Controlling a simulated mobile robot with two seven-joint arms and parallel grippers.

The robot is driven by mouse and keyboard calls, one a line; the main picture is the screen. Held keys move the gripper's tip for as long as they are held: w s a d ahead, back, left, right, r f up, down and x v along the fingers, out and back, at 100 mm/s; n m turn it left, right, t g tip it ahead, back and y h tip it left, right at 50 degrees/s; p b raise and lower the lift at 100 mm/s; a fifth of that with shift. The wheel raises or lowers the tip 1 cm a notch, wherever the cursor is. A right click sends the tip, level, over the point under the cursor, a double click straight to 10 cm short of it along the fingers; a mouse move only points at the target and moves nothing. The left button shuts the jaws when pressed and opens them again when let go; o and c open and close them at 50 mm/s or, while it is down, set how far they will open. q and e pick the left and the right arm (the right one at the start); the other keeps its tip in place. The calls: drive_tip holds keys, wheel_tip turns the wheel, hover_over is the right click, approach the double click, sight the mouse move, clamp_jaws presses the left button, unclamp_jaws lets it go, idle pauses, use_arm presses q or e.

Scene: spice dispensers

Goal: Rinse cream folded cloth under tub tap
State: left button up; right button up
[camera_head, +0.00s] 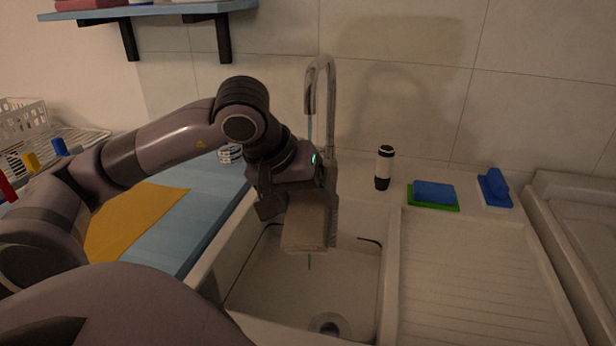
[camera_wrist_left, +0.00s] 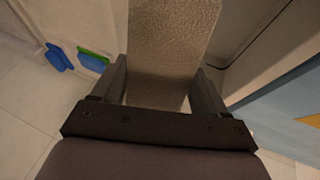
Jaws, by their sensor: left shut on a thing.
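My left gripper (camera_head: 292,195) is shut on the cream folded cloth (camera_head: 305,229) and holds it over the sink tub (camera_head: 345,277). In the left wrist view the cloth (camera_wrist_left: 172,45) sits between the two fingers of the left gripper (camera_wrist_left: 165,90). The tap (camera_head: 321,88) curves over the tub from the back. A thin blue stream of water (camera_head: 309,125) comes down from its spout, and a short piece of it shows below the cloth. The wrist hides where the stream meets the cloth. My right gripper is not in view.
A ribbed drainboard (camera_head: 470,270) lies right of the tub. On the back ledge stand a black and white bottle (camera_head: 384,168), a blue and green sponge (camera_head: 434,194) and a blue brush-like item (camera_head: 494,188). A yellow cloth (camera_head: 135,222) lies on the blue counter at left.

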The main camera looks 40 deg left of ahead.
use_arm(q)
drive_tip(key=shift+r, duration=0.1)
idle(0.5)
drive_tip(key=s+d+r+p, duration=0.2)
drive_tip(key=s+r, duration=0.1)
drive_tip(key=shift+d+r, duration=0.1)
drive_tip(key=shift+d, duration=0.15)
drive_tip(key=shift+s+d+r+p, duration=0.3)
drive_tip(key=shift+s+d+p, duration=0.05)
drive_tip(key=shift+s+p, duration=0.1)
